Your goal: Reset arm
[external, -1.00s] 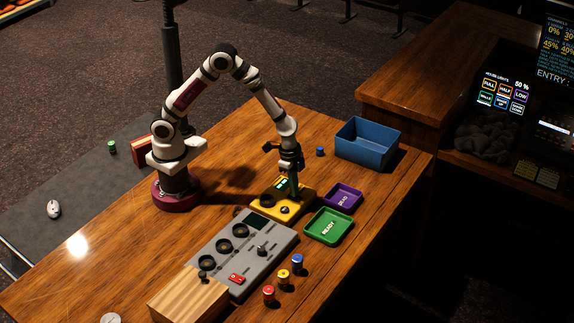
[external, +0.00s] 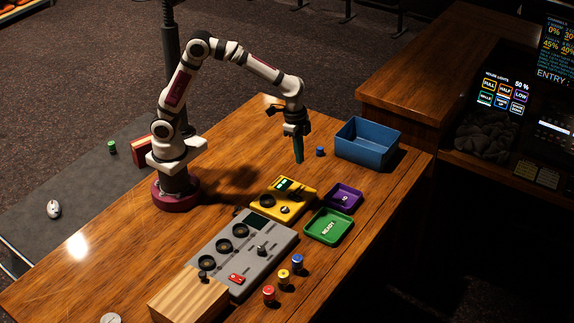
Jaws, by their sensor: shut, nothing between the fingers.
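My gripper (external: 299,161) is shut and empty, with its dark green fingers pointing down. It hangs in the air above the far part of the wooden desk (external: 130,262), behind the yellow device (external: 272,207) and apart from it. A small blue cylinder (external: 320,152) stands just right of the fingers in the picture. My arm arches up from its base at the left. The exact height of the fingertips over the desk is hard to tell.
A blue bin (external: 366,147), a purple tray (external: 343,200) and a green READY tray (external: 328,228) lie to the right. The grey mixer (external: 238,256) is in front. Red (external: 268,294), yellow (external: 284,277) and blue (external: 297,262) cylinders stand near the desk's edge.

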